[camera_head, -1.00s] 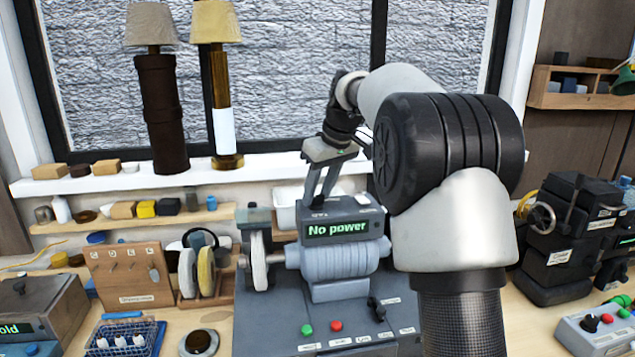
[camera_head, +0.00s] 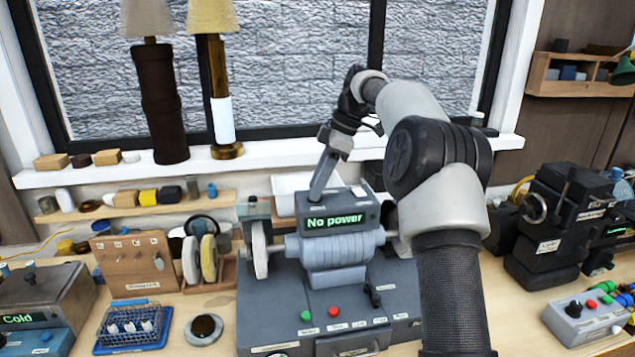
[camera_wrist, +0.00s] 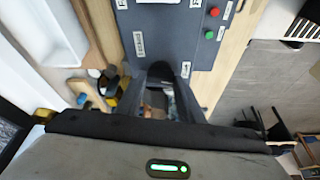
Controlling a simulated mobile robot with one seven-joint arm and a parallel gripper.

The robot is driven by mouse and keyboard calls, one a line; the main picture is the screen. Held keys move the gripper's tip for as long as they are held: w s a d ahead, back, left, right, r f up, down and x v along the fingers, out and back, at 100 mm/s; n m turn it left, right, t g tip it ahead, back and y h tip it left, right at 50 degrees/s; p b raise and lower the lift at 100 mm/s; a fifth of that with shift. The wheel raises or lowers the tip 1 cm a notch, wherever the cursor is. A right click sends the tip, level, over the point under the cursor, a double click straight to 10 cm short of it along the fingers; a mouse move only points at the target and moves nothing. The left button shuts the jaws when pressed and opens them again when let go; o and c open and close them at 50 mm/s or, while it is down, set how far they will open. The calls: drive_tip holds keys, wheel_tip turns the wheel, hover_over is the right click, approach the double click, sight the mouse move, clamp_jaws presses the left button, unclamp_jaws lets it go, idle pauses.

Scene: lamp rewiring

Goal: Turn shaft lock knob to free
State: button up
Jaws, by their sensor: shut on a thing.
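The grinder-like machine (camera_head: 330,249) stands on the bench with a box on top whose green display (camera_head: 336,220) reads "No power". My gripper (camera_head: 316,198) reaches down to the left part of that box's top and is seen nearly edge-on. In the wrist view my gripper (camera_wrist: 160,72) meets the dark machine top between small white labels.
A green button (camera_head: 306,316), a red button (camera_head: 334,312) and a black lever (camera_head: 373,296) are on the machine's base. A pale grinding wheel (camera_head: 259,249) is at its left. Two lamps stand on the sill behind. A white tray (camera_head: 286,186) lies behind the machine.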

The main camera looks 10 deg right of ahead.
drive_tip(key=shift+w+n+g, duration=0.15)
drive_tip(key=shift+n+g, duration=0.25)
drive_tip(key=shift+n, duration=0.5)
drive_tip(key=o, duration=1.1)
drive_tip(key=shift+c, duration=0.2)
